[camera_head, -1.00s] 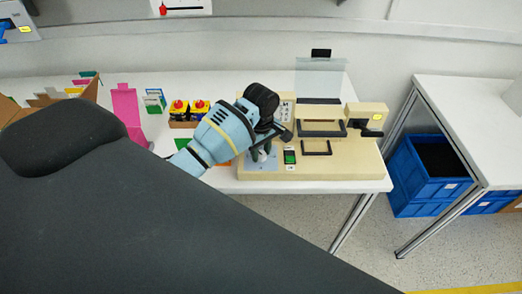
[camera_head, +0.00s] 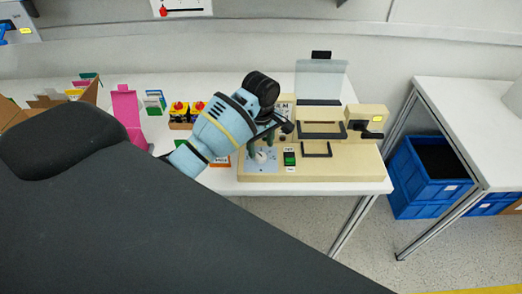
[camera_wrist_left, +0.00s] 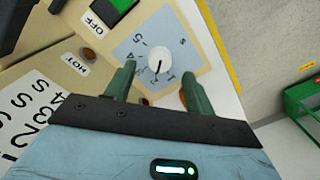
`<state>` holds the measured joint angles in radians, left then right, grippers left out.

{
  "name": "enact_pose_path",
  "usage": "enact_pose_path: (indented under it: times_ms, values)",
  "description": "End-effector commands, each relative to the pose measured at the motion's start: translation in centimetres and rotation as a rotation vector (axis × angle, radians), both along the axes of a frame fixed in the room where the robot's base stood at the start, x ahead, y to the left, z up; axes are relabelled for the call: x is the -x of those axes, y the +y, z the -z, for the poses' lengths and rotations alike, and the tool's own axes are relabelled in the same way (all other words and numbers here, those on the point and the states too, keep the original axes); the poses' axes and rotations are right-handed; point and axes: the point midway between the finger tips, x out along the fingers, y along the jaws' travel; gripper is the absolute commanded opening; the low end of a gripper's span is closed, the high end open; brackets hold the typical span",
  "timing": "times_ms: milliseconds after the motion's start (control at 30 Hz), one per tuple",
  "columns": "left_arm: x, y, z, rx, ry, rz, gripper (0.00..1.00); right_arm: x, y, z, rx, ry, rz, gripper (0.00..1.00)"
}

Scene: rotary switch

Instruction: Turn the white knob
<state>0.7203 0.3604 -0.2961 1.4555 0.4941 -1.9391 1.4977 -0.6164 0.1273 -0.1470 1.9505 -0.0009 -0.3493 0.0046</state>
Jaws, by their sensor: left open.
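The white knob (camera_wrist_left: 159,67) sits on a light blue dial plate with numbers (camera_wrist_left: 185,42) in the left wrist view. Its dark pointer line faces down toward the gripper. In the head view the knob (camera_head: 261,156) shows small at the front left of the beige machine (camera_head: 340,168). My left gripper (camera_wrist_left: 158,80) is open, with its two green fingers apart on either side of the knob's near side. Nothing is between the fingers' grip. In the wrist view I cannot tell how far above the plate the fingertips are. My right gripper is not in view.
A green switch (camera_head: 289,158) marked OFF is just right of the dial. Yellow boxes with red buttons (camera_head: 179,108) and a pink holder (camera_head: 126,108) stand left on the table. Blue crates (camera_head: 425,170) are under the right table.

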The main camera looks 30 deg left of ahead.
Motion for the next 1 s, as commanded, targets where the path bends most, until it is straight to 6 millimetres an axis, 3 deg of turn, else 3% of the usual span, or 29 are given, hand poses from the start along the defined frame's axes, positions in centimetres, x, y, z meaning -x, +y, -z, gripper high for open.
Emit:
enact_pose_path:
  times_ms: [100,300,1000]
  values:
    - [-0.1,0.0,-2.1,0.000,-0.004,0.000,0.54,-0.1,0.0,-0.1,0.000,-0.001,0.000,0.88]
    - [0.0,0.1,-3.9,-0.002,-0.003,0.000,0.54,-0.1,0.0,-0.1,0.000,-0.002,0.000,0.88]
    - [0.0,0.0,-4.2,0.000,-0.001,-0.001,0.54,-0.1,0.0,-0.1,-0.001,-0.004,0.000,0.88]
